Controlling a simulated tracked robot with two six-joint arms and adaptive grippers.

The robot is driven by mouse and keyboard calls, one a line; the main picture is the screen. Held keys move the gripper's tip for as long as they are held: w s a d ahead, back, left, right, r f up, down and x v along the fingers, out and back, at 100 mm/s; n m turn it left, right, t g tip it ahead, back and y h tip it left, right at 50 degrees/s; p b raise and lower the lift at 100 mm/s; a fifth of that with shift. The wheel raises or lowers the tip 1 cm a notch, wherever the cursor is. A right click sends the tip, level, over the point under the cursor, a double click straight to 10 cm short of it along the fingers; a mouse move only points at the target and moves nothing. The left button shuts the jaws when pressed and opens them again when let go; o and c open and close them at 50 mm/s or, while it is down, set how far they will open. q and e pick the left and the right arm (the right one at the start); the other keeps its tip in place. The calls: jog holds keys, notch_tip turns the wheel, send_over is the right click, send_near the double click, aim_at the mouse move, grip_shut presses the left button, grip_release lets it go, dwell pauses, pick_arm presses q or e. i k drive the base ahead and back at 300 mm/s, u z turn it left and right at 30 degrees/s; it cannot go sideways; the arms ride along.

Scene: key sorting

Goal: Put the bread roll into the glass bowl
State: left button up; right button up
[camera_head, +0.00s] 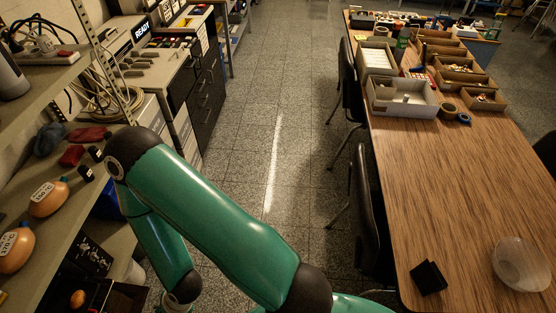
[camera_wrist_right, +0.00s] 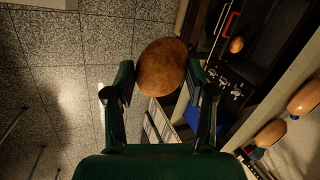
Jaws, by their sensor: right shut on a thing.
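The bread roll (camera_wrist_right: 162,68) is brown and rounded. In the right wrist view it sits between the two fingers of my right gripper (camera_wrist_right: 162,76), which is shut on it and holds it in the air over the speckled floor. The glass bowl (camera_head: 522,264) is clear and stands at the lower right of the wooden table in the head view. It looks empty. A teal arm of mine crosses the lower left of the head view beside the shelf, far from the bowl; its gripper is out of frame. My left gripper is not in view.
A small black object (camera_head: 428,278) stands left of the bowl on the wooden table (camera_head: 455,200). Trays and boxes fill the table's far end. Black chairs (camera_head: 365,205) line its left side. Shelves (camera_head: 60,215) with orange bottles (camera_head: 48,198) stand at left. The floor between is open.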

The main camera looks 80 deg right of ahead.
aim_at(510, 271)
jog(key=z, duration=0.1)
jog(key=k, duration=2.75)
jog(key=z, duration=1.45)
jog(key=i, duration=0.2)
jog(key=u, duration=0.35)
